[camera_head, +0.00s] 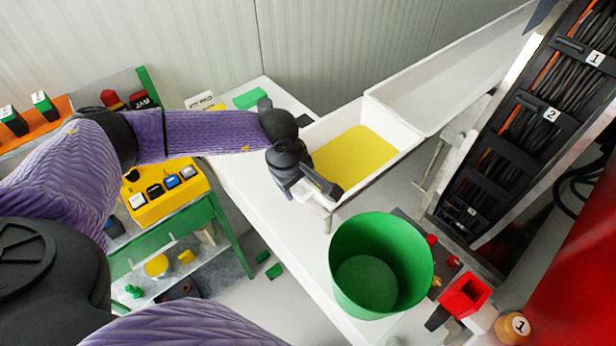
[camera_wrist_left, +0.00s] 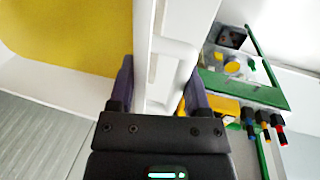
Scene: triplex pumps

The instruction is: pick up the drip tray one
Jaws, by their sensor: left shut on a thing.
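The drip tray appears to be the white tray (camera_head: 402,138) with a yellow floor, beside the white table in the head view. It also shows in the left wrist view (camera_wrist_left: 52,97), with its yellow floor at upper left. My left gripper (camera_head: 318,190) is at the tray's near left end. In the left wrist view my left gripper (camera_wrist_left: 157,92) has its fingers on both sides of a white handle-like part at the tray's edge, and is shut on it. The finger contact is partly hidden in the head view. My right gripper is not in view.
A second, longer white trough (camera_head: 455,75) adjoins the tray at upper right. A green bucket (camera_head: 380,265) stands in front of the tray. A black cable rack (camera_head: 520,130) rises at right. A yellow button box (camera_head: 165,190) is on the left.

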